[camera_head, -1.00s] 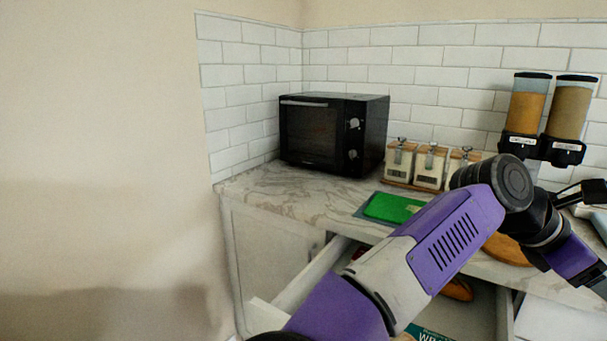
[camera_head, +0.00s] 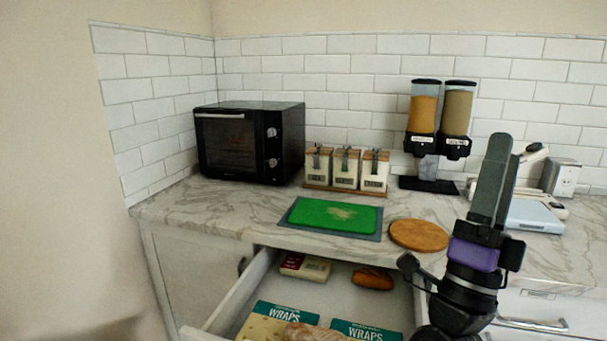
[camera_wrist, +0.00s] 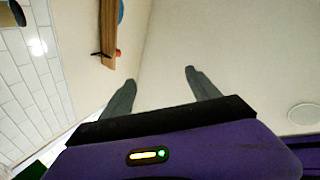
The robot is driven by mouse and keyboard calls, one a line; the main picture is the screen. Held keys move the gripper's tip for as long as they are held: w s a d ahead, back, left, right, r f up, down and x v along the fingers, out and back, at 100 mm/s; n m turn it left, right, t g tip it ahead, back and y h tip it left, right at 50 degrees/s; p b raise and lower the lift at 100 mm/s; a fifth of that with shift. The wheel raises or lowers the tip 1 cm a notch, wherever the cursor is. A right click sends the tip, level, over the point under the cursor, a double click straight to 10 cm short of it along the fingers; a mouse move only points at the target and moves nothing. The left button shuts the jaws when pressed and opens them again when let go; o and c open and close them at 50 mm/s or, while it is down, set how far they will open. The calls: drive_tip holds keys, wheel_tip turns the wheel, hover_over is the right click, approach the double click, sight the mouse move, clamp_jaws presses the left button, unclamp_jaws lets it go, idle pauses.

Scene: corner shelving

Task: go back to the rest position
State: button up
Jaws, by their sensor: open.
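My gripper shows in the wrist view (camera_wrist: 160,90) with its two grey fingers spread apart and nothing between them. Behind the fingers there is a plain pale surface. In the head view my arm stands at the lower right, and the gripper (camera_head: 497,180) points upward there, in front of the counter and the tiled wall. It appears clear of the things around it. Seen from this side, the fingers overlap.
An open drawer (camera_head: 225,300) below the counter (camera_head: 190,205) holds wraps packs (camera_head: 365,332), a bread roll (camera_head: 372,278) and another pack (camera_head: 305,266). A black oven (camera_head: 250,142), jars (camera_head: 345,168), green board (camera_head: 335,215), round board (camera_head: 418,235), dispensers (camera_head: 440,110) and a scale (camera_head: 535,215) stand on the counter.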

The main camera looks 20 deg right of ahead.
drive_tip(key=s+a+f+n+t+y+p, duration=0.15)
drive_tip(key=a+f+n+t+y, duration=0.35)
drive_tip(key=f+n+y, duration=0.7)
drive_tip(key=s+a+f+n+t+y+p, duration=0.1)
drive_tip(key=s+a+f+n+t+y, duration=0.15)
drive_tip(key=a+f+n+y, duration=0.9)
drive_tip(key=s+f+n+g+y+p, duration=0.1)
drive_tip(key=s+f+g, duration=0.3)
drive_tip(key=s, duration=0.7)
drive_tip(key=s+f+n+g+y+p, duration=0.1)
drive_tip(key=s+f+g, duration=0.4)
drive_tip(key=s, duration=0.6)
drive_tip(key=shift+f+n+p, duration=0.5)
drive_tip(key=shift+n+p, duration=0.05)
drive_tip(key=shift+n, duration=0.5)
